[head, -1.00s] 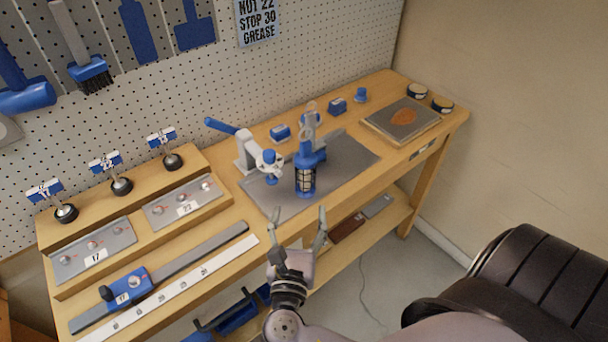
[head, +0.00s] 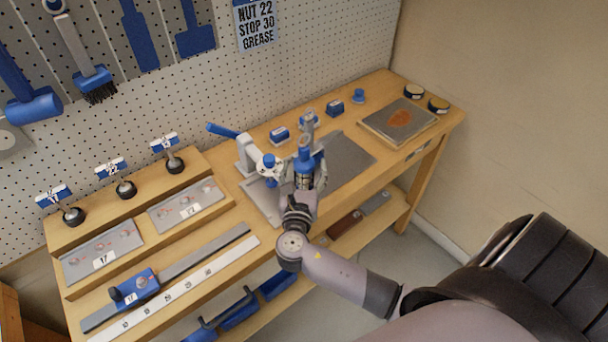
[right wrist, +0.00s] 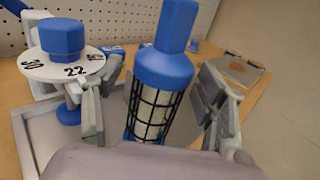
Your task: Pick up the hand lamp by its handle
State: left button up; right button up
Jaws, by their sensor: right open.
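The hand lamp (head: 305,157) stands on the grey mat of the bench, with a blue top and a black wire cage. In the right wrist view the lamp (right wrist: 163,66) rises between the fingers, its blue handle upward and its cage lower down. My right gripper (head: 303,178) is open around the lamp. In the right wrist view the gripper (right wrist: 155,105) has one finger on each side of the cage, with gaps visible. The lamp's base is hidden behind my gripper. My left gripper is not in view.
A white and blue press-like tool (head: 248,152) stands just left of the lamp. A blue knob over a numbered white dial (right wrist: 62,65) is close to the left finger. Blue blocks (head: 279,134) sit behind. The grey mat (head: 349,157) is clear to the right.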

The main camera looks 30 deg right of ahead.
jog(key=shift+w+d, duration=0.2)
jog(key=shift+c, duration=0.3)
jog(key=c, duration=1.4)
jog(key=shift+r, duration=0.15)
